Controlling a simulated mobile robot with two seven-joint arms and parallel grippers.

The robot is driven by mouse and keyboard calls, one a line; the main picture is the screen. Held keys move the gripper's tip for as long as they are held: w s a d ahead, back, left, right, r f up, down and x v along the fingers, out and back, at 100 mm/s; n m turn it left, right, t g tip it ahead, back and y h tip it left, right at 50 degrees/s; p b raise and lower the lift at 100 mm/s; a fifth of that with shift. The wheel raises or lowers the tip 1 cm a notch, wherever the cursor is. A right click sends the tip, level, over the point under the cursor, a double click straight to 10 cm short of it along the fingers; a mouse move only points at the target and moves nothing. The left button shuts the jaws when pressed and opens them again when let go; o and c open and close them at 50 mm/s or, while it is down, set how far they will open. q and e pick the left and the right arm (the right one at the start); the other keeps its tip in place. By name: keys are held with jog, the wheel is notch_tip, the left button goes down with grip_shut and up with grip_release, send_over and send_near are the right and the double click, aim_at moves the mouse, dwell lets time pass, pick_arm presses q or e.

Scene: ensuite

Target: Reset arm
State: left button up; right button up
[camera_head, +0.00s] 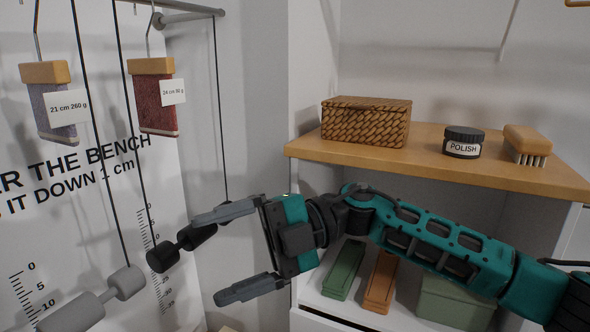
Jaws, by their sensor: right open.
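My right arm, teal and black, comes in from the lower right and reaches left across the front of the shelf unit. My right gripper (232,252) is at its end, with two grey fingers spread wide and nothing between them. Its upper finger is close in the picture to a dark weight (181,247) hanging on a black cord; I cannot tell whether they touch. My left gripper and arm do not show.
A wooden shelf (440,152) holds a wicker box (366,121), a polish jar (463,142) and a brush (527,144). Below are a green box (343,270), an orange box (380,283) and a larger green box (455,303). Left hang tagged swatches (154,97) and a grey weight (92,301).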

jog(key=w+d+f+m+t+h, duration=0.25)
jog(key=d+f+m+t, duration=0.35)
jog(key=f+m+t, duration=0.5)
jog(key=w+d+f+m+t+h, duration=0.1)
jog(key=w+d+f+m+t, duration=0.4)
jog(key=m+t, duration=1)
jog(key=s+d+f+m+g+h, duration=0.4)
jog(key=s+d+f, duration=0.3)
jog(key=s+f, duration=0.2)
jog(key=s+d+f+m+g+h, duration=0.3)
jog(key=s+d+f, duration=0.5)
jog(key=f, duration=0.6)
jog(key=shift+s+m+g+h, duration=0.45)
jog(key=shift+m+h, duration=0.15)
jog(key=shift+h, duration=0.65)
